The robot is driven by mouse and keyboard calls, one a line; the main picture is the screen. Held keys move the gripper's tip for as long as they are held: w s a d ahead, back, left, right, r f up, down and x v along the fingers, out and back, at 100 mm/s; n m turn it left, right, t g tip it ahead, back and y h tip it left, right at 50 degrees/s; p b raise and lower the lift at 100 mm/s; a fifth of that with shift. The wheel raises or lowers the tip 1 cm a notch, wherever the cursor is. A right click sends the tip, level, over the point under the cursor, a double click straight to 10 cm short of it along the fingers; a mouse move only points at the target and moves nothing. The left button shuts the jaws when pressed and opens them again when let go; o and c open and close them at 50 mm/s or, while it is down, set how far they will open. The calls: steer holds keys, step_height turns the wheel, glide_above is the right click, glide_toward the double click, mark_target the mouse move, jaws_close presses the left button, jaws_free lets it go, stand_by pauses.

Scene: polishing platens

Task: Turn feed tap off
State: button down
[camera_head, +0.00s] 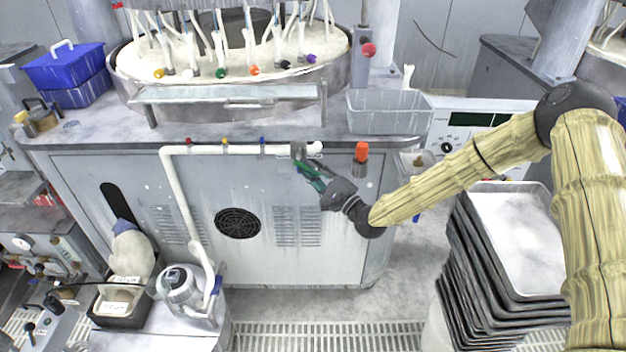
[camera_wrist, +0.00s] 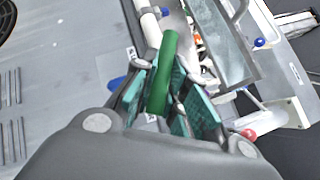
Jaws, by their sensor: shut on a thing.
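The feed tap's green handle (camera_wrist: 163,78) lies between the teal pads of my gripper (camera_wrist: 165,92) in the wrist view. My gripper is shut on it. In the head view, my gripper (camera_head: 308,171) reaches from the right to the tap at the right end of the white feed pipe (camera_head: 235,150), at the front edge of the machine. The grey tap body (camera_head: 298,151) shows just above the green handle. My fingers hide part of the handle. The white pipe (camera_wrist: 150,28) also shows beyond the handle in the wrist view.
An orange-capped post (camera_head: 361,152) stands just right of my gripper. A clear bin (camera_head: 390,113) sits on the worktop above. A stack of dark trays (camera_head: 465,262) stands at the lower right. A polishing platen (camera_head: 128,62) with several hoses is behind.

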steer(key=a+f+m+t+h+b, duration=0.1)
steer(key=m+t+h+b, duration=0.2)
steer(key=m+b, duration=0.3)
steer(key=a+f+m+t+h+b, duration=0.1)
steer(key=m+t+h+b, duration=0.1)
steer(key=m+t+b, duration=0.3)
steer(key=a+m+t+h+b, duration=0.2)
steer(key=m+b, duration=0.5)
steer(key=b, duration=0.5)
steer(key=shift+f+t+h, duration=0.4)
steer(key=shift+t+h, duration=0.4)
steer(key=shift+t, duration=0.1)
steer(key=shift+r+m+h+b, duration=0.1)
steer(key=shift+m+h+b, duration=0.3)
steer(key=shift+m, duration=0.1)
steer(key=c, duration=1.4)
jaws_free()
steer(key=shift+r, duration=0.1)
steer(key=shift+c, duration=0.2)
steer(key=v, duration=1.2)
